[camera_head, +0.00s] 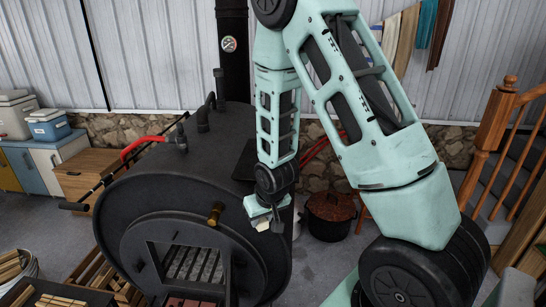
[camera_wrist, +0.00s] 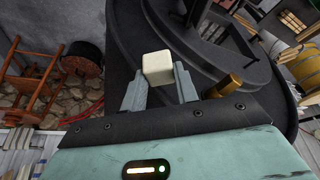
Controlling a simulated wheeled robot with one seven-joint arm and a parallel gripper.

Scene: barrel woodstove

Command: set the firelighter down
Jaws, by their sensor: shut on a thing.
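The firelighter (camera_wrist: 157,67) is a small cream-white block. In the wrist view it sits between the fingertips of my gripper (camera_wrist: 159,83), which is shut on it. In the head view my gripper (camera_head: 264,222) hangs at the right side of the black barrel woodstove (camera_head: 150,205), and the pale firelighter (camera_head: 261,225) shows at its tip. I cannot tell whether the block touches anything besides the fingers. The stove's front opening (camera_head: 190,264) is uncovered and shows a grate inside. A brass-coloured knob (camera_head: 215,213) is on the stove front.
A black pot with reddish contents (camera_head: 329,215) stands on the floor right of the stove. Firewood (camera_head: 55,300) lies at the lower left. A wooden stair rail (camera_head: 490,140) is at the right. A stovepipe (camera_head: 232,65) rises behind. Grey floor (camera_head: 310,270) is open right of the stove.

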